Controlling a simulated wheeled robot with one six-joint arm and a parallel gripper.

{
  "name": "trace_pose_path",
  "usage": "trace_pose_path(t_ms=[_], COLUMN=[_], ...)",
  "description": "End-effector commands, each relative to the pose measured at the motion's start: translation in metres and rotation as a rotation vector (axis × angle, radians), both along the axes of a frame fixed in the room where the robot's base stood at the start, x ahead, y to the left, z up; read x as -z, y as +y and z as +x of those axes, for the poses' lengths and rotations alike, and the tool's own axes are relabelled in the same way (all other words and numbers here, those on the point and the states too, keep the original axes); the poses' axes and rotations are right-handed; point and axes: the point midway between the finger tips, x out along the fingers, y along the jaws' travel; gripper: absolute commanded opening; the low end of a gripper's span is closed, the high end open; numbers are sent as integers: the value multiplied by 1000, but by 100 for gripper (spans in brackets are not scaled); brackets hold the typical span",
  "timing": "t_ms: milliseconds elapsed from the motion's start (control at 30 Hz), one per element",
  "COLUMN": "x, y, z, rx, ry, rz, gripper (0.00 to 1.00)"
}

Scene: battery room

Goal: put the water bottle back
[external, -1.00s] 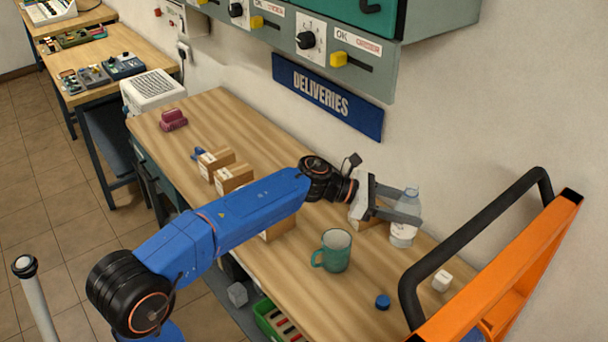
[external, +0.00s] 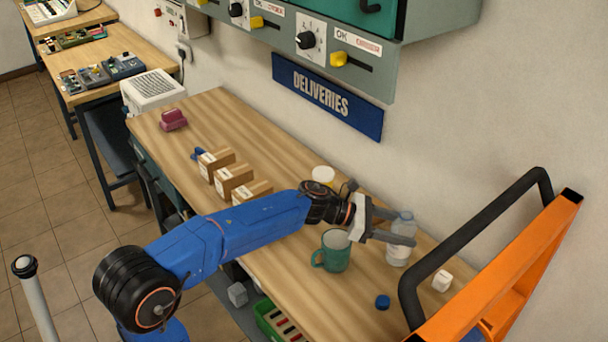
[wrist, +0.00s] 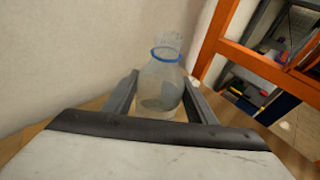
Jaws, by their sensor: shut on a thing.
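The clear water bottle (external: 401,240) stands upright on the wooden bench near the wall, right of the green mug. In the wrist view the bottle (wrist: 161,82) is between the two fingers, with a blue ring at its neck and no cap on top. My gripper (external: 408,228) is shut on the bottle around its body. A blue cap (external: 382,302) lies on the bench in front of the bottle.
A green mug (external: 334,252) stands just left of the bottle. Small cardboard boxes (external: 234,180) and a yellow-white tub (external: 323,175) stand further left.

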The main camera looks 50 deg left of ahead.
Motion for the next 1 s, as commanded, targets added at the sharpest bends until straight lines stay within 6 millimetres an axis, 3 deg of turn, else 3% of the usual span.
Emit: trace_pose_path(t_ms=[100,133,200,567,1000], x=[3,2,2,-1,-21], y=[0,0,0,0,47], z=[0,0,0,0,-46], rx=[0,0,0,0,-4], ry=[1,1,1,0,-1], rz=[-1,-1,-1,0,1], gripper=[20,58,70,70,70])
